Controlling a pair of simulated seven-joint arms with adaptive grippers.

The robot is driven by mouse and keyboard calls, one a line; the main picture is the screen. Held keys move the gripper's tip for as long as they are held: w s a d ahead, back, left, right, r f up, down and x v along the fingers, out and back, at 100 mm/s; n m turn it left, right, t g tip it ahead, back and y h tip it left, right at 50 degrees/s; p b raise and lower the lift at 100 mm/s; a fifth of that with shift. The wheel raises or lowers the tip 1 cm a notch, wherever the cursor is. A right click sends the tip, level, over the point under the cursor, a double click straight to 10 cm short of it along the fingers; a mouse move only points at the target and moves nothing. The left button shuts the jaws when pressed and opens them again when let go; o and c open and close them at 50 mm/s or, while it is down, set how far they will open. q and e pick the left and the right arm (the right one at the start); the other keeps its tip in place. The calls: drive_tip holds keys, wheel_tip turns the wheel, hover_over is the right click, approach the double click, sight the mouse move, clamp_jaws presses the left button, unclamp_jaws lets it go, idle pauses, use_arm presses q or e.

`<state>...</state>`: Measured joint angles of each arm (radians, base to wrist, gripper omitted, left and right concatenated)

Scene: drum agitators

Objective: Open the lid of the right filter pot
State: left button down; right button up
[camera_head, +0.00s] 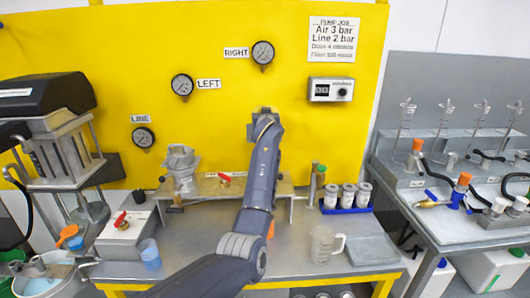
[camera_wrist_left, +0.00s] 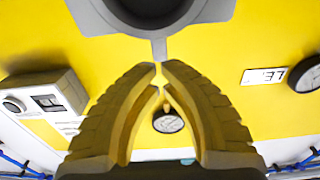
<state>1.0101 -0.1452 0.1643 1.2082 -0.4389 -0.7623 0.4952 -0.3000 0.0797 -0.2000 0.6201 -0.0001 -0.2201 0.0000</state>
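The right filter pot is hidden behind my left arm (camera_head: 258,180) in the head view. In the left wrist view a grey round part (camera_wrist_left: 205,12) with a dark middle and a narrow tab fills the top. I cannot tell if it is the pot or its lid. My left gripper (camera_wrist_left: 159,66) has its fingertips close together at the tab's end. Whether they clamp the tab is unclear. The left filter pot (camera_head: 182,170) stands left of my arm. My right gripper is not in view.
The yellow panel (camera_head: 225,110) behind holds gauges and a counter box (camera_head: 330,90). A clear jug (camera_head: 325,244), a blue rack of several canisters (camera_head: 346,209) and a grey tray (camera_head: 371,250) are right of my arm. A red-handled valve box (camera_head: 123,226) and blue cup (camera_head: 150,256) are left.

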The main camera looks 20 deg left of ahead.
use_arm(q)
drive_tip(key=s+d+r, duration=0.2)
drive_tip(key=s+d, duration=0.1)
drive_tip(key=s, duration=0.6)
drive_tip(key=shift+s+d+r, duration=0.15)
drive_tip(key=shift+r, duration=0.05)
drive_tip(key=shift+f, duration=0.1)
